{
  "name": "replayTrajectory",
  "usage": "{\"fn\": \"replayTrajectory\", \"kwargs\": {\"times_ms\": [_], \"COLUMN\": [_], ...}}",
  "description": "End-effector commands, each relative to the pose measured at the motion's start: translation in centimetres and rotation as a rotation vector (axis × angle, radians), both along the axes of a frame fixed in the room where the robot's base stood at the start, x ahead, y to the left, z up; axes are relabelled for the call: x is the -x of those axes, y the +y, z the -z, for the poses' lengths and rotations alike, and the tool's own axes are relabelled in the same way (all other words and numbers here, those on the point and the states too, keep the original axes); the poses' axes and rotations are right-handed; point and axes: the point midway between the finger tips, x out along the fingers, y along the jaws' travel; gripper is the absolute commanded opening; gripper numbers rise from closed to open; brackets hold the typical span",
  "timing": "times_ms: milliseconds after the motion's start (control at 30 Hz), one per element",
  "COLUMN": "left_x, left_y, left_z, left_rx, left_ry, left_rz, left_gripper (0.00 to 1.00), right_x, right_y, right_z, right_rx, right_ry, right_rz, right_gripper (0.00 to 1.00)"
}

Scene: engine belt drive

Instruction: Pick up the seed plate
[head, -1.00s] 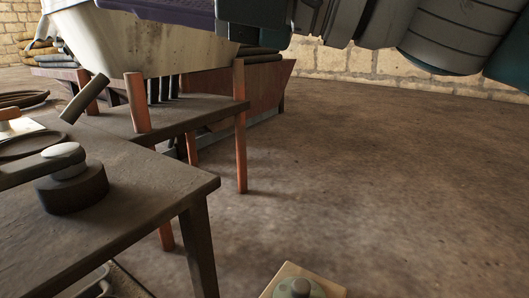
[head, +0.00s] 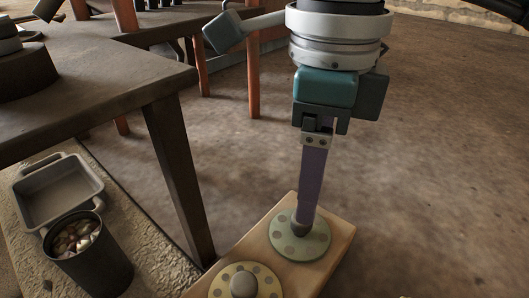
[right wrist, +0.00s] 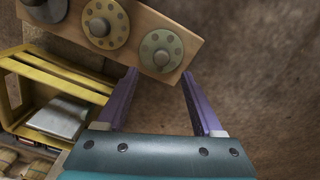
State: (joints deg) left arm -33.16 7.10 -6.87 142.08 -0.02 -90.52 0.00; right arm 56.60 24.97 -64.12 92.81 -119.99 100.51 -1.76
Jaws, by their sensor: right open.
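Round plates with holes and centre knobs lie on a wooden board. The green-grey seed plate (head: 287,243) is at the board's far end, and a yellow one (head: 265,283) is nearer, cut by the bottom edge. In the right wrist view the green-grey plate (right wrist: 150,48) lies just beyond my fingertips, the yellow plate (right wrist: 97,24) left of it. My right gripper (head: 304,218) points down over the green-grey plate, its purple fingers seen edge-on. In the right wrist view the right gripper (right wrist: 159,73) is open and empty. Contact with the knob cannot be told. My left gripper is out of view.
A dark wooden table (head: 95,95) stands left of the board (head: 330,232). Below it are a grey tray (head: 50,200) and a dark pot (head: 90,268) of small pieces. A yellow crate (right wrist: 62,72) shows in the right wrist view. The floor at right is clear.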

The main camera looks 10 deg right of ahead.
Motion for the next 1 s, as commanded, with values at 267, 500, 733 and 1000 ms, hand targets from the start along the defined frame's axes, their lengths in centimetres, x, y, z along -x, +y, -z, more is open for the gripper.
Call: {"fn": "replayTrajectory", "kwargs": {"times_ms": [267,500,733,1000], "left_x": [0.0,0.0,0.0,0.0], "left_y": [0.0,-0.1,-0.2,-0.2], "left_z": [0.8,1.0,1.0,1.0], "left_rx": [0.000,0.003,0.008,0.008], "left_ry": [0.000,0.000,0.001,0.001], "left_rz": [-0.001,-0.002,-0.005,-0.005], "left_gripper": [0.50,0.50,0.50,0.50], "right_x": [-0.3,-0.4,-0.4,-0.4], "right_y": [0.4,0.4,0.4,0.4], "right_z": [4.1,5.9,5.8,5.8], "right_rx": [-0.002,-0.002,-0.003,-0.003], "right_ry": [0.003,0.000,-0.001,-0.001], "right_rz": [0.000,-0.001,-0.001,-0.001], "right_gripper": [0.68,0.68,0.60,0.30]}}
